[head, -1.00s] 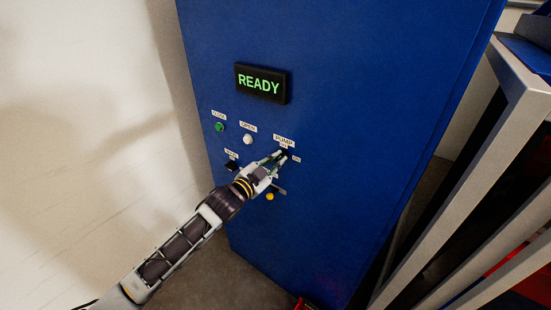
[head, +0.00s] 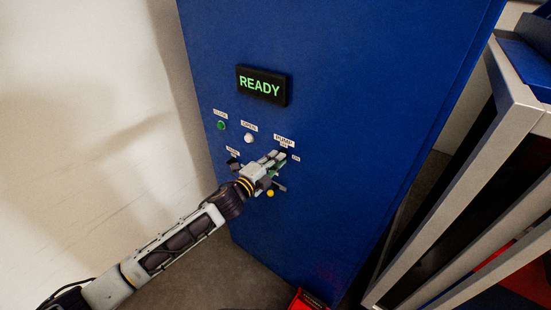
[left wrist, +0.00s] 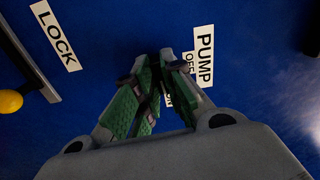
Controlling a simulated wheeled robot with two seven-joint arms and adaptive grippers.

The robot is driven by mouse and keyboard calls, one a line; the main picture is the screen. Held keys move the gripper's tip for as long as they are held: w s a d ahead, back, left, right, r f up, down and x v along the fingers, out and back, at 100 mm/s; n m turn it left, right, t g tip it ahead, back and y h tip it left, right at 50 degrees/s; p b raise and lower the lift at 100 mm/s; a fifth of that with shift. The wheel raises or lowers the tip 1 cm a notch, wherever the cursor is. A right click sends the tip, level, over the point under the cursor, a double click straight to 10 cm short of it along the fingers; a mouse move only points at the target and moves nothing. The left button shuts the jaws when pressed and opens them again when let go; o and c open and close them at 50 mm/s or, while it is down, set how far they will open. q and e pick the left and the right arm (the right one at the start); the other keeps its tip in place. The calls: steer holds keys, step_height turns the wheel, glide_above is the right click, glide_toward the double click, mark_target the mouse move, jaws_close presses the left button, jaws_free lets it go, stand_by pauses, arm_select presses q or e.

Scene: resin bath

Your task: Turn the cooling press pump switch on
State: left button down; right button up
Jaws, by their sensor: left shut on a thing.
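The pump switch sits under the PUMP label (head: 284,141) on the blue cabinet front. The switch itself is mostly hidden by my fingers. My left gripper (head: 279,158) reaches the panel from the lower left, with its fingers closed around the switch. In the left wrist view, the green-padded fingers (left wrist: 152,84) are drawn together beside the PUMP label (left wrist: 203,55), with small OFF and ON labels partly visible. The switch's direction cannot be made out. My right gripper is not in view.
The blue cabinet (head: 350,110) has a green READY display (head: 262,86), a green button (head: 221,126) and a white button (head: 248,138). A yellow knob (head: 270,194) is just below my gripper. A grey metal frame (head: 480,170) stands at the right.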

arm_select(q)
steer(key=shift+m, duration=0.5)
steer(key=c, duration=1.5)
jaws_free()
steer(key=shift+v, duration=6)
steer(key=shift+n, duration=0.5)
